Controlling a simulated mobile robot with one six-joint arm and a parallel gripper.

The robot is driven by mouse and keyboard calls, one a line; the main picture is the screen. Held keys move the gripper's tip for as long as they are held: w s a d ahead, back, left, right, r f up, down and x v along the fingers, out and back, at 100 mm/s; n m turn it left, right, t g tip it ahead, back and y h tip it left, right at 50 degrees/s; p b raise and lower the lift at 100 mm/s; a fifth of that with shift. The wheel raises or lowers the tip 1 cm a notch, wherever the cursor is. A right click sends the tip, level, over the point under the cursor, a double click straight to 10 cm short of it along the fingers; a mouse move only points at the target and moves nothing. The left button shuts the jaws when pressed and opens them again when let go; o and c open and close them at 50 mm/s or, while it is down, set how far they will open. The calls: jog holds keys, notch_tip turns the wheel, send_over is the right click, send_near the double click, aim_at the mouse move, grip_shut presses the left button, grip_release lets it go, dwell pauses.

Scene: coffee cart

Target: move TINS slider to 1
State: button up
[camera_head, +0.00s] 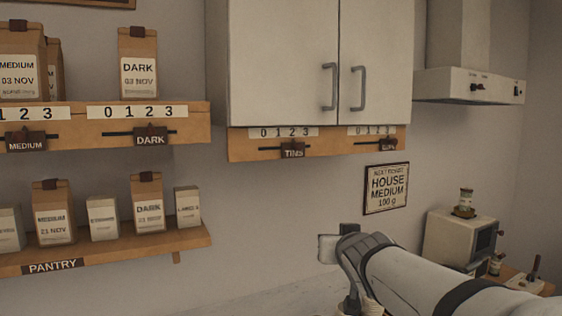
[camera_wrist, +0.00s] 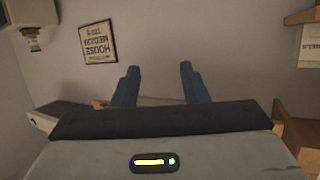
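The TINS slider (camera_head: 292,151) is a dark labelled tab on the wooden rail (camera_head: 240,147) under the white wall cabinet. It sits at about the 2 on the 0 1 2 3 scale (camera_head: 284,132) above it. My gripper (camera_wrist: 158,75) shows two blue fingers spread apart in the wrist view, with nothing between them. In the head view my gripper (camera_head: 330,246) is below and to the right of the slider, clear of it. The slider does not show in the wrist view.
A second slider (camera_head: 388,147) sits right of TINS on the same rail. The white cabinet (camera_head: 285,60) is above. A HOUSE MEDIUM sign (camera_head: 386,188) hangs to the right. Shelves with bags (camera_head: 55,212) are at left. The wall below the rail is clear.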

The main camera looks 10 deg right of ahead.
jog(key=w+r+n+t+y+b, duration=0.1)
jog(key=w+r+t+y, duration=0.1)
jog(key=w+r+t, duration=0.35)
jog(key=n+t+y+b, duration=0.1)
jog(key=n+t+y, duration=0.1)
jog(key=n+y, duration=0.35)
send_near(300, 147)
jog(key=m+y, duration=0.1)
jog(key=shift+g, duration=0.25)
jog(key=p+x, duration=0.2)
jog(key=x, duration=0.6)
jog(key=shift+w+d+r, duration=0.1)
jog(key=shift+w+d, duration=0.05)
jog(key=shift+w, duration=0.05)
grip_shut()
